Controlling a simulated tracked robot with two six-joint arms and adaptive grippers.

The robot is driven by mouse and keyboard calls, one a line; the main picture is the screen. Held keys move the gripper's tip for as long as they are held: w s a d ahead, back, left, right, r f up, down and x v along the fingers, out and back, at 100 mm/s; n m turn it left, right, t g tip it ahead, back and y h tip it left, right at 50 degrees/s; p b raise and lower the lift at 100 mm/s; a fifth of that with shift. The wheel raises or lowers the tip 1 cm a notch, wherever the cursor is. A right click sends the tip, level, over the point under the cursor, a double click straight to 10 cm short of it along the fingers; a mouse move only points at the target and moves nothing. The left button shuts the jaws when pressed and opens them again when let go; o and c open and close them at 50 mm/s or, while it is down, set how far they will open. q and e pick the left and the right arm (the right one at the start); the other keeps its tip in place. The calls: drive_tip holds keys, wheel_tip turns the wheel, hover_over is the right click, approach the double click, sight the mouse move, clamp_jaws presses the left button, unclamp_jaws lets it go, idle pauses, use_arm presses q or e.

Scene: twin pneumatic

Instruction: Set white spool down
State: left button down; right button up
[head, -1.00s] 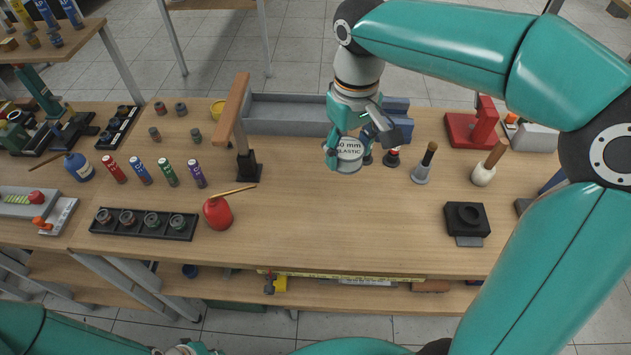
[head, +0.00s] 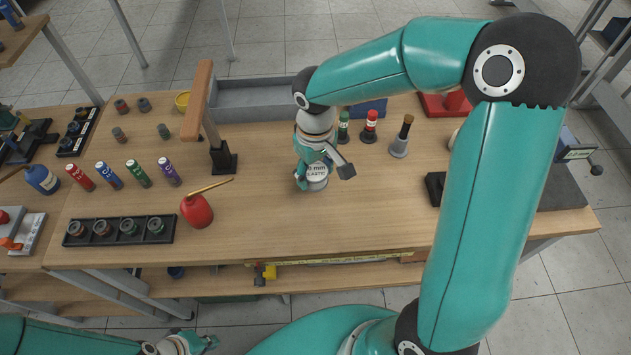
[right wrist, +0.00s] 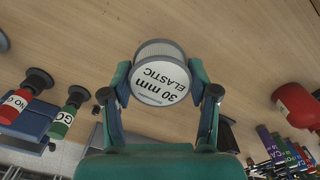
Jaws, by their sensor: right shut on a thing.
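The white spool (head: 317,178), labelled "30 mm ELASTIC", is low over the middle of the wooden bench (head: 290,225). I cannot tell whether its underside touches the wood. My right gripper (head: 313,172) is shut on it, with a finger on each side. In the right wrist view the spool (right wrist: 160,80) sits between the fingertips, its label facing the camera. My left gripper (head: 207,342) shows at the bottom edge, low in front of the bench and away from the spool; its fingers are too unclear to judge.
A wooden-topped black stand (head: 222,158) is left of the spool. Bench in front is clear.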

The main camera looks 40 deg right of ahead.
sight(315, 184)
drive_tip(key=shift+f, duration=2.25)
drive_tip(key=shift+f, duration=0.15)
drive_tip(key=o, duration=1.3)
drive_tip(key=shift+c, duration=0.2)
